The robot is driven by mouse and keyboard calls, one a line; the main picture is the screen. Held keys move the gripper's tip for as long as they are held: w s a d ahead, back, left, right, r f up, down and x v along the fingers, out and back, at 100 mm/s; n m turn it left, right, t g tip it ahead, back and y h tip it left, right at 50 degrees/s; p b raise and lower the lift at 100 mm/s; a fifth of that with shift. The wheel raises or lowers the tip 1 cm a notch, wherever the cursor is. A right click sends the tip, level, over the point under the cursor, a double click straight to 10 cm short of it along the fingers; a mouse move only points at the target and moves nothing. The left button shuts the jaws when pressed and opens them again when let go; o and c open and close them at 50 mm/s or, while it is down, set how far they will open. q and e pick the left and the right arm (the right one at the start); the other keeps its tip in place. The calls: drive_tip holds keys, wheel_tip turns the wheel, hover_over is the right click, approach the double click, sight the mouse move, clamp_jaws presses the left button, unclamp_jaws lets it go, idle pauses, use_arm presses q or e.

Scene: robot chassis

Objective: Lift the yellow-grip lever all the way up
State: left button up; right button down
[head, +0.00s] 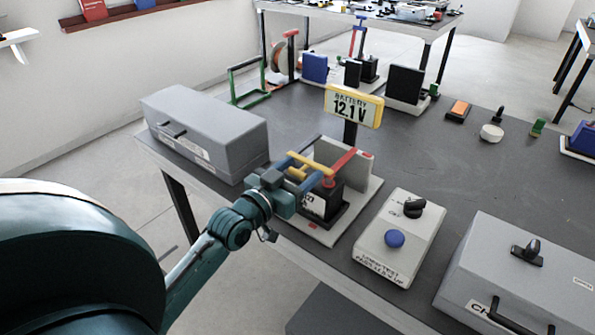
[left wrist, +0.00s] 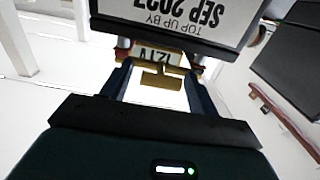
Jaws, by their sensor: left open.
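The yellow grip (head: 312,161) of the lever sits beside the black battery box, close to a red arm (head: 342,161) and blue parts. My left gripper (head: 292,176) is at the grip, coming in from the left. In the left wrist view the gripper (left wrist: 158,88) is open, and the yellow grip (left wrist: 162,80) shows between its two fingers, with gaps at both sides. The lever's lower part is partly hidden by my gripper. My right gripper is not in view.
A yellow-framed display (head: 354,106) reading 12.1 V stands behind the lever. A grey case (head: 205,128) is on the left. A white box with a blue button (head: 394,239) and another grey case (head: 535,265) are on the right.

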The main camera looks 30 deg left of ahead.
use_arm(q)
drive_tip(key=shift+c, duration=0.2)
clamp_jaws()
idle(0.3)
drive_tip(key=shift+r, duration=0.1)
